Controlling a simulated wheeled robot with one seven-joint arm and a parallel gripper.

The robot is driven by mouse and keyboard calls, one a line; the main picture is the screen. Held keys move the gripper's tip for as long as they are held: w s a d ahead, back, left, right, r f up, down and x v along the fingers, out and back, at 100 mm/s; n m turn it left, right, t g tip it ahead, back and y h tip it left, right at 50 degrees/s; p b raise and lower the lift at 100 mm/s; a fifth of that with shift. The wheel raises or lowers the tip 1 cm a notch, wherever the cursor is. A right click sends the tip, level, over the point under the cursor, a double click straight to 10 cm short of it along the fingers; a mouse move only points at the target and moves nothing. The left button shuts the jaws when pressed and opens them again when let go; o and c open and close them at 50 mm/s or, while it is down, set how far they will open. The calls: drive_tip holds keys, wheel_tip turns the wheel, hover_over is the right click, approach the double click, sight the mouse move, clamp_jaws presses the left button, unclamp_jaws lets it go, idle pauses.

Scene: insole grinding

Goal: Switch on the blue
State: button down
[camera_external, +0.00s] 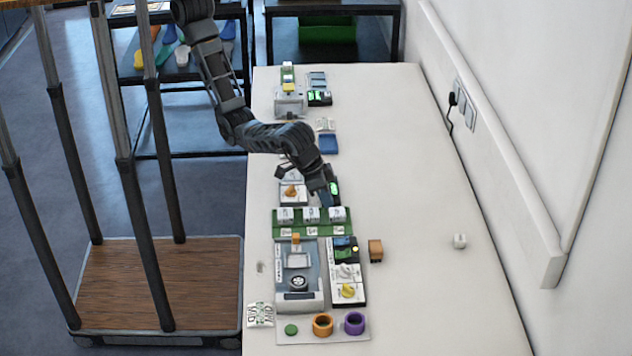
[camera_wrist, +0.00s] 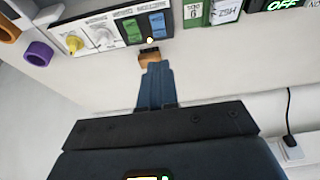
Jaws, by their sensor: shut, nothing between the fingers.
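A white control panel (camera_external: 336,290) stands on the table in the external view. In the wrist view it carries a blue rocker switch (camera_wrist: 157,24), a green rocker switch (camera_wrist: 131,30), a white knob (camera_wrist: 103,37) and a yellow knob (camera_wrist: 74,43). A small light (camera_wrist: 150,40) glows at the panel's edge near the switches. My gripper (camera_wrist: 156,66) is shut and empty, its blue fingers together. In the wrist view its tips appear just below an orange-brown block (camera_wrist: 149,55), with the blue switch beyond. In the external view my gripper (camera_external: 327,199) is behind the panel; its exact height is unclear.
A brown block (camera_external: 375,250) stands right of the panel. A grey machine (camera_external: 299,262) is left of it, with a green rack (camera_external: 282,228) behind. An OFF display (camera_wrist: 283,4) shows top right in the wrist view. The table's right side is mostly clear.

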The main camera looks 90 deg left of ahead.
sight(347, 237)
drive_tip(key=shift+s+r, duration=0.15)
drive_tip(key=shift+r, duration=0.15)
drive_tip(key=shift+f, duration=0.1)
drive_tip(key=b, duration=0.3)
drive_tip(key=w+b, duration=0.1)
drive_tip(key=b, duration=0.1)
drive_tip(key=shift+w+d+r+b, duration=0.1)
drive_tip(key=shift+w+r+b, duration=0.05)
drive_tip(key=shift+r+b, duration=0.2)
drive_tip(key=shift+f, duration=0.1)
drive_tip(key=x, duration=0.4)
drive_tip(key=p+x, duration=0.1)
drive_tip(key=x, duration=0.8)
drive_tip(key=shift+s+f, duration=0.25)
drive_tip(key=shift+f, duration=0.25)
